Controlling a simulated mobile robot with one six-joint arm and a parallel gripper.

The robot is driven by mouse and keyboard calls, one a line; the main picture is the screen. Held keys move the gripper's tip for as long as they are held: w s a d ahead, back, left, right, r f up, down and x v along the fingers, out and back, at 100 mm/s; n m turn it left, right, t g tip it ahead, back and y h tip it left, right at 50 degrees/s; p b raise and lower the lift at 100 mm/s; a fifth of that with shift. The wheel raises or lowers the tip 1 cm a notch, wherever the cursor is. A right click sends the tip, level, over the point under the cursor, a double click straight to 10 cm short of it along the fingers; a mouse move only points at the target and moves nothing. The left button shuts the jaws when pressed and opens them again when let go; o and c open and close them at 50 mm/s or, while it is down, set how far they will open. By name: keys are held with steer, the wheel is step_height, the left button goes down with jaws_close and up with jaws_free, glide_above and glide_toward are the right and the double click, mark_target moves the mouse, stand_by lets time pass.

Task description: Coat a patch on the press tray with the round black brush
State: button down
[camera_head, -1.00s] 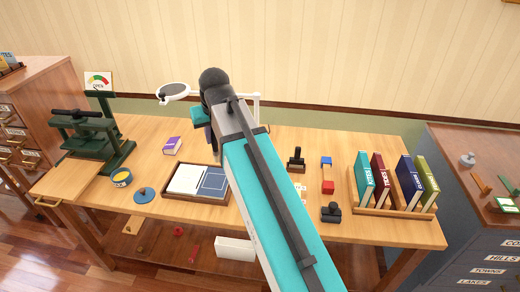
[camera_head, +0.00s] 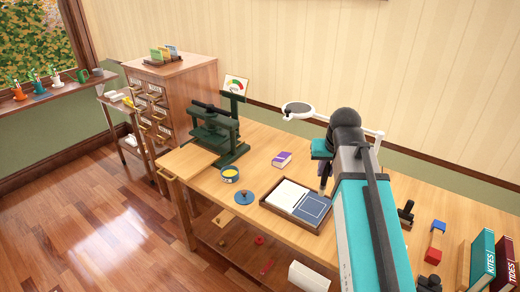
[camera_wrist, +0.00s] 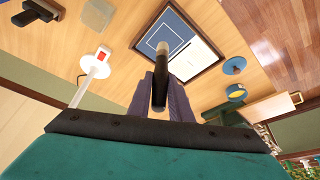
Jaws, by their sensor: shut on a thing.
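My gripper (camera_wrist: 160,103) is shut on the round black brush (camera_wrist: 160,78), which sits between the two purple-grey fingers in the wrist view. The brush has a dark handle and a pale tan end pointing away from the gripper. In the head view my arm hides most of the gripper, and the brush can barely be made out. A shallow dark-brown tray (camera_head: 282,214) on the table holds a white panel and a blue panel side by side. It also shows in the wrist view (camera_wrist: 179,75), beyond the brush. The brush looks above the tray's blue side; contact cannot be told.
A blue tin with yellow content (camera_head: 229,174) and a blue knobbed disc (camera_head: 244,197) stand left of the tray. A white-armed round magnifier (camera_head: 299,109) rises near my arm. Upright books (camera_head: 483,258) stand right.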

steer(key=s+f, duration=0.4)
steer(key=f, duration=0.1)
steer(key=shift+a, duration=0.15)
stand_by(0.3)
